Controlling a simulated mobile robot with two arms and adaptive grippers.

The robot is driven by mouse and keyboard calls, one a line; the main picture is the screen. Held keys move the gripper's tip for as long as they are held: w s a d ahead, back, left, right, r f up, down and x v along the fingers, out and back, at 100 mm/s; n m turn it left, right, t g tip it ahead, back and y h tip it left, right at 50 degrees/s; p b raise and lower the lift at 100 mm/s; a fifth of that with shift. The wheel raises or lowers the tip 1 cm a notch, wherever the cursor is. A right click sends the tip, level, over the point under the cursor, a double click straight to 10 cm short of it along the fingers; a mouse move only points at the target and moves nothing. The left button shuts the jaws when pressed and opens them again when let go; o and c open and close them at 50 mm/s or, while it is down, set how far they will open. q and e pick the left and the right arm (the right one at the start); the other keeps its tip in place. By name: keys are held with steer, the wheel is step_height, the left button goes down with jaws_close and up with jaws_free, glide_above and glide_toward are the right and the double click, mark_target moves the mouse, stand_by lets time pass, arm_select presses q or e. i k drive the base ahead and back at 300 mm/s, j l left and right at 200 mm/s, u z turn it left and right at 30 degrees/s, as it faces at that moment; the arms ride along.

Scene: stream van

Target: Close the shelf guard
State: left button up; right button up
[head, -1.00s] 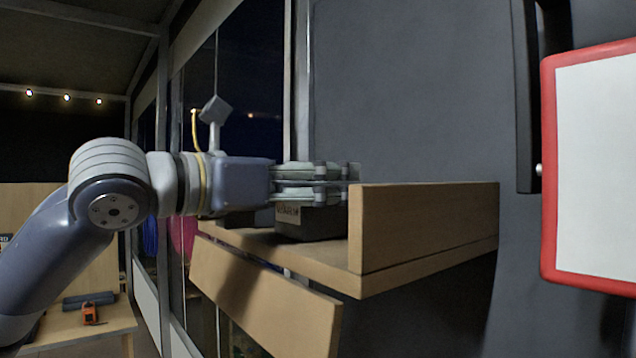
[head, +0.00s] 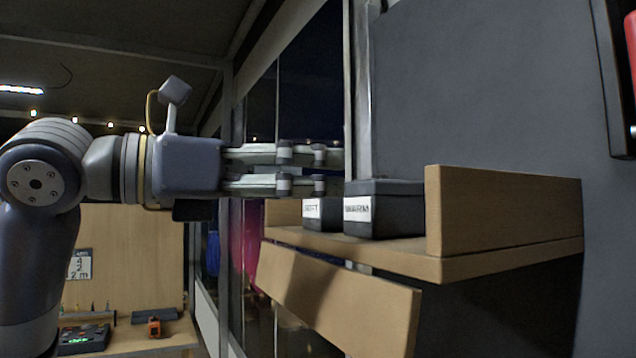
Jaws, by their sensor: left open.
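The shelf guard (head: 338,298) is a wooden board along the shelf's front. It hangs tilted outward and down below the shelf's edge, so the front is open. The wooden shelf (head: 480,262) is fixed to the dark wall and has a raised end board (head: 505,212) on the right. My left gripper (head: 338,170) is open, its fingers pointing right. It appears above the guard, at about the height of the box tops, and holds nothing. I cannot tell how far it is in front of the boxes. My right gripper is not in view.
Two dark boxes stand on the shelf: one labelled WARM (head: 388,210) and another box (head: 320,213) to its left. A workbench (head: 150,342) with an orange tool (head: 154,327) is at the lower left. Windows lie behind my arm.

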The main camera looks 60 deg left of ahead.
mark_target(364, 315)
steer(key=k+j, duration=0.1)
steer(key=k, duration=0.65)
steer(key=k+j, duration=0.1)
steer(key=k, duration=0.65)
